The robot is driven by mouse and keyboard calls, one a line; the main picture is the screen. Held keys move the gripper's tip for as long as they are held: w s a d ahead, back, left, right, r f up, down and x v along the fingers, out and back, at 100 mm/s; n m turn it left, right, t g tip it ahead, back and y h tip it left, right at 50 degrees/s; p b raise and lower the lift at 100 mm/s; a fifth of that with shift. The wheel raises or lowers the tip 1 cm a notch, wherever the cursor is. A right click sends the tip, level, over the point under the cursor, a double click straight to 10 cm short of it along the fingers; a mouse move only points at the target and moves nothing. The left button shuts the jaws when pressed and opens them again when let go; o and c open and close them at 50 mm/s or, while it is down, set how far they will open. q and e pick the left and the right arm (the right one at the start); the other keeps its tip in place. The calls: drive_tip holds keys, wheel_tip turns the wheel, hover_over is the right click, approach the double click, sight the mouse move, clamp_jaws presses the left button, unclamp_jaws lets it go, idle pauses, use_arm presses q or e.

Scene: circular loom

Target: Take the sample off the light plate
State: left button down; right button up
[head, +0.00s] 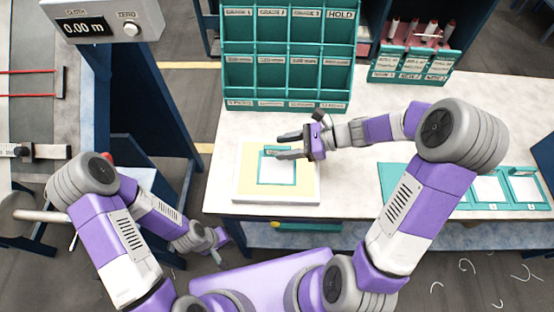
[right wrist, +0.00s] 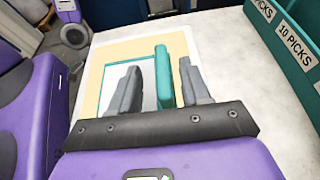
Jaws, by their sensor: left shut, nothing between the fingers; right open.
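The light plate (head: 246,187) is a pale panel with a cream face, lying on the white table in the head view. On it lies the sample (head: 277,172), a whitish square in a teal frame with a raised teal tab at its far edge. My right gripper (head: 278,146) is open over that far edge. In the right wrist view the teal tab (right wrist: 163,80) stands between the two open fingers, with visible gaps on both sides. My left gripper (head: 214,245) is shut and empty, low beside the table's front left corner.
A teal pigeonhole rack (head: 288,60) with labels stands behind the plate. A teal holder (head: 415,62) with spools is at the back right. Teal-framed trays (head: 490,190) lie at the right, partly behind my right arm. A readout box (head: 100,22) shows 0.00 m.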

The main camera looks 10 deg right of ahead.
drive_tip(key=x, duration=0.2)
drive_tip(key=shift+w+a+f, duration=0.2)
drive_tip(key=shift+a, duration=0.1)
clamp_jaws()
drive_tip(key=shift+r, duration=0.1)
